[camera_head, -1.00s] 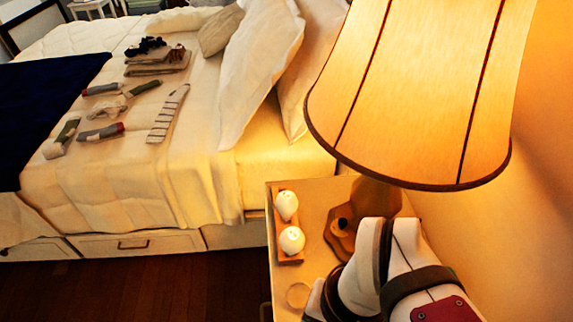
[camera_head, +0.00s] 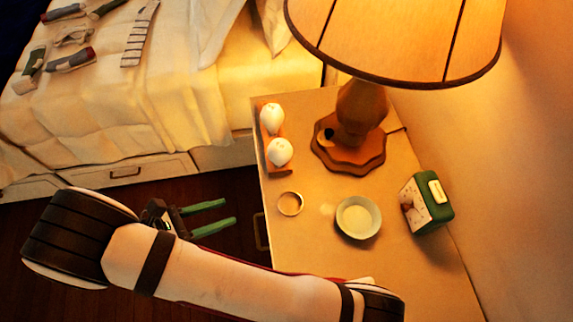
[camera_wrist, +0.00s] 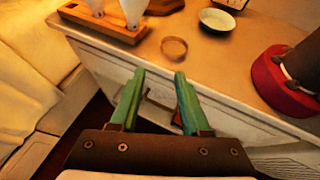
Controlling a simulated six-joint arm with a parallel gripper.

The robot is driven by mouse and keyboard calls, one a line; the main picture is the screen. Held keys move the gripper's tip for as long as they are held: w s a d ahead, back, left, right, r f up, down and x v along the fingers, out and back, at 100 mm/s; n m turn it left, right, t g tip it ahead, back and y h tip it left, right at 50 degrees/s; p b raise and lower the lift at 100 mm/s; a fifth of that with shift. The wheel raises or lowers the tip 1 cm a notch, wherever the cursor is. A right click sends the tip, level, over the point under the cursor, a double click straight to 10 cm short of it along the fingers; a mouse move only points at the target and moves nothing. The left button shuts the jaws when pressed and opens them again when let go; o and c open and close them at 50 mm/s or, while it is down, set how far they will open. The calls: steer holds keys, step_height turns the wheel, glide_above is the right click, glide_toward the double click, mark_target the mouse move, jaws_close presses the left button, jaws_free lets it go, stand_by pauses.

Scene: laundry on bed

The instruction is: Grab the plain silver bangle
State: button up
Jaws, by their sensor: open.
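A plain ring-shaped bangle (camera_head: 290,204) lies on the bedside table near its left edge. It looks golden-brown in the warm light. In the wrist view the bangle (camera_wrist: 174,47) lies on the table top, beyond my fingertips. My gripper (camera_head: 228,212) is open and empty, with green fingers pointing right toward the table. It is left of the table and apart from the bangle. In the wrist view my gripper (camera_wrist: 158,75) shows its two fingers spread, in front of the drawer side of the table.
The bedside table (camera_head: 300,245) also holds a wooden tray (camera_head: 283,171) with two white rounded objects, a lamp (camera_head: 350,135), a pale bowl (camera_head: 358,217) and a green-and-white box (camera_head: 427,203). The bed (camera_head: 150,100) with folded laundry stands at upper left. Dark floor is left of the table.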

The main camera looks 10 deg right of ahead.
mark_target(283, 194)
steer(key=x, duration=1.5)
steer(key=shift+s+d+r, duration=0.3)
steer(key=shift+d, duration=0.05)
jaws_close()
